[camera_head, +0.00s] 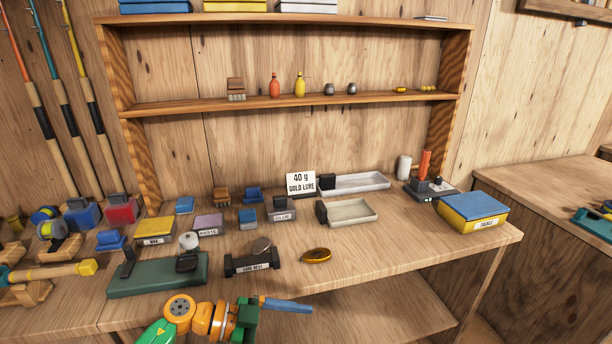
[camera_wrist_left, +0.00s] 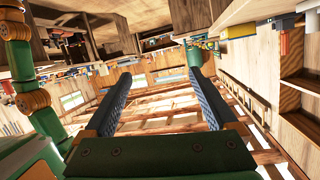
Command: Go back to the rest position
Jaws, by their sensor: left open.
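My left gripper (camera_head: 288,305) hangs in front of the workbench's front edge in the head view, at the bottom middle, its blue fingers pointing right. In the left wrist view the two fingers (camera_wrist_left: 160,80) are spread apart with nothing between them. The gripper is apart from the things on the bench. The gold lure (camera_head: 316,256) lies on the bench near its front edge, above and to the right of the gripper in the picture. My right gripper is in neither view.
The bench (camera_head: 400,255) has bare wood at its front right. A black stand (camera_head: 251,264) and a green vise base (camera_head: 158,276) stand near the front edge. Behind are two trays (camera_head: 352,212), a card reading 40 g gold lure (camera_head: 301,183) and a tackle box (camera_head: 472,212).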

